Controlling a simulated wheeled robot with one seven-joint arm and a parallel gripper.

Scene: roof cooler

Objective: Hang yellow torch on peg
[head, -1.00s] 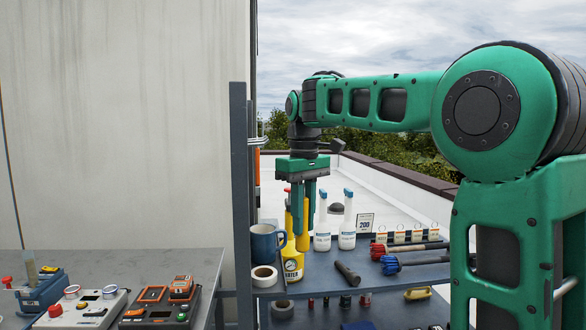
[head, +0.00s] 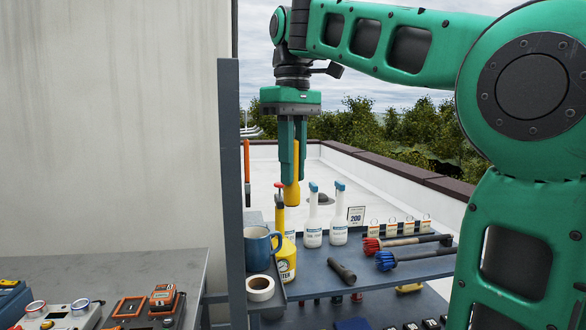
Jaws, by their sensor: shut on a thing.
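My gripper (head: 291,172) points straight down and is shut on the yellow torch (head: 292,193). The torch hangs upright between the fingers, its lower part showing below them. It is in the air above the shelf (head: 317,276), and its lower end overlaps the items behind in the picture. An orange long thing (head: 247,172) hangs beside the dark upright post (head: 231,180), left of my gripper. I cannot make out a peg for certain.
Below are a blue mug (head: 257,249), a white tape roll (head: 260,286), a yellow gauge container (head: 285,264), white bottles (head: 313,222) and a black torch (head: 341,271). Red and blue-ended tools (head: 405,242) lie right. A grey bench (head: 110,265) with meters stands left.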

